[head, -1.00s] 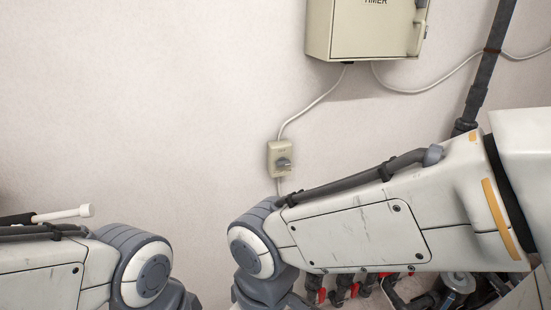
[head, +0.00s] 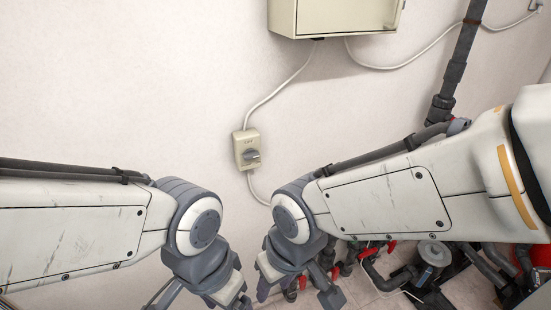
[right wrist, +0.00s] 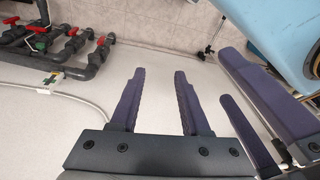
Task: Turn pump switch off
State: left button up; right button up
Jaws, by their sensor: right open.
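The pump switch (head: 246,149) is a small beige box on the wall with a grey rotary knob (head: 251,156). It shows near the middle of the head view; its exact knob setting is too small to read. My right gripper (head: 297,292) is below and to the right of the switch in the picture, apart from it, pointing down. In the right wrist view its two dark fingers (right wrist: 158,85) are apart with nothing between them. My left gripper (head: 203,292) is below and to the left of the switch, partly cut off; its fingers look apart and empty.
A beige timer box (head: 335,17) hangs above the switch, with cables along the wall. Grey pipes with red valve handles (right wrist: 36,46) show in the right wrist view. A pump unit (head: 434,254) stands at lower right. The wall around the switch is clear.

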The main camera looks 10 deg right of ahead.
jog(key=w+a+f+m+t+y+p, duration=0.1)
jog(key=w+a+m+t, duration=0.15)
jog(key=w, duration=0.35)
jog(key=w+a+f+m+t+y, duration=0.1)
jog(key=w+f+m+t, duration=0.1)
jog(key=w+m, duration=0.3)
jog(key=m+t+y, duration=0.2)
jog(key=m+t, duration=1)
send_near(252, 158)
jog(key=shift+g, duration=0.25)
jog(key=p+x, duration=0.1)
jog(key=x, duration=0.1)
jog(key=p+x, duration=0.1)
jog(key=x, duration=0.2)
jog(key=p+x, duration=0.1)
jog(key=x, duration=0.1)
jog(key=shift+w+r, duration=0.4)
jog(key=shift+r, duration=0.05)
jog(key=shift+w+a+f, duration=0.1)
jog(key=shift+w+a, duration=0.05)
jog(key=shift+w, duration=0.25)
grip_shut()
